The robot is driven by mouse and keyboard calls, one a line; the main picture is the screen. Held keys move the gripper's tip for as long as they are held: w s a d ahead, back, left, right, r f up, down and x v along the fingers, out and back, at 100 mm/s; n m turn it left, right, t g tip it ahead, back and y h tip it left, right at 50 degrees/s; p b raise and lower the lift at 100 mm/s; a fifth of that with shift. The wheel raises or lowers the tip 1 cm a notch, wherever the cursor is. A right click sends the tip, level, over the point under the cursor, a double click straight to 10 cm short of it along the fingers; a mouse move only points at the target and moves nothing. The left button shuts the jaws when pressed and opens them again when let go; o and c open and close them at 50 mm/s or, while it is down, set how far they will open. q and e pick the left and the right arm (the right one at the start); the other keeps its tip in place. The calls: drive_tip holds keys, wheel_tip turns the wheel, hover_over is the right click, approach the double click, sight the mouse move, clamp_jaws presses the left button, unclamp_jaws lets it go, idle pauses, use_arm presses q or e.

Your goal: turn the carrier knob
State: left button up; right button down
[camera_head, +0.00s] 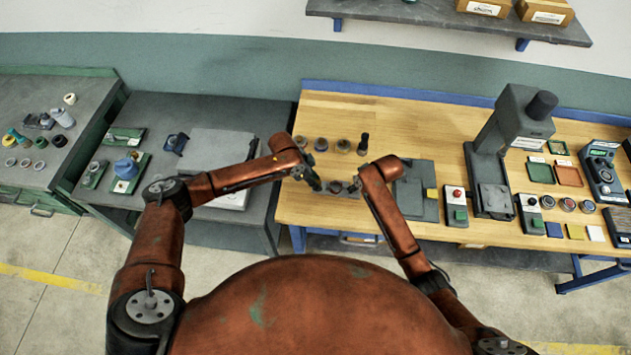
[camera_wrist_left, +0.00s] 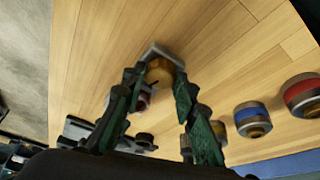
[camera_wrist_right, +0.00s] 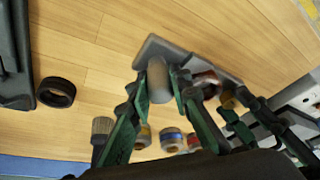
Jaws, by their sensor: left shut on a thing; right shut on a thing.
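A small grey fixture (camera_head: 336,188) lies on the wooden bench (camera_head: 440,131), between my two grippers. My left gripper (camera_wrist_left: 157,82) is shut on a round brass-coloured knob (camera_wrist_left: 158,71) at one end of the fixture; this looks like the carrier knob. My right gripper (camera_wrist_right: 168,92) is shut on a grey rounded cylinder (camera_wrist_right: 157,78) on the same fixture. A part with a reddish band (camera_wrist_right: 207,80) shows between the two grippers in the right wrist view. In the head view, the knob is hidden by my left gripper (camera_head: 314,183).
A red-banded ring part (camera_wrist_left: 303,97) and a blue-banded one (camera_wrist_left: 252,118) stand behind the fixture. A black ring (camera_wrist_right: 56,92) and a brush (camera_wrist_right: 102,128) stand nearby. A dark plate (camera_head: 415,195) and a press (camera_head: 492,180) are to the right. Bare wood lies between.

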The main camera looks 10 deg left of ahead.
use_arm(q)
drive_tip(key=o, duration=1.2)
drive_tip(key=shift+r, duration=0.1)
drive_tip(key=v, duration=1.1)
drive_tip(key=shift+s+a+r, duration=0.1)
drive_tip(key=shift+a+r, duration=0.05)
drive_tip(key=shift+r, duration=0.25)
use_arm(e)
drive_tip(key=c, duration=1.7)
unclamp_jaws()
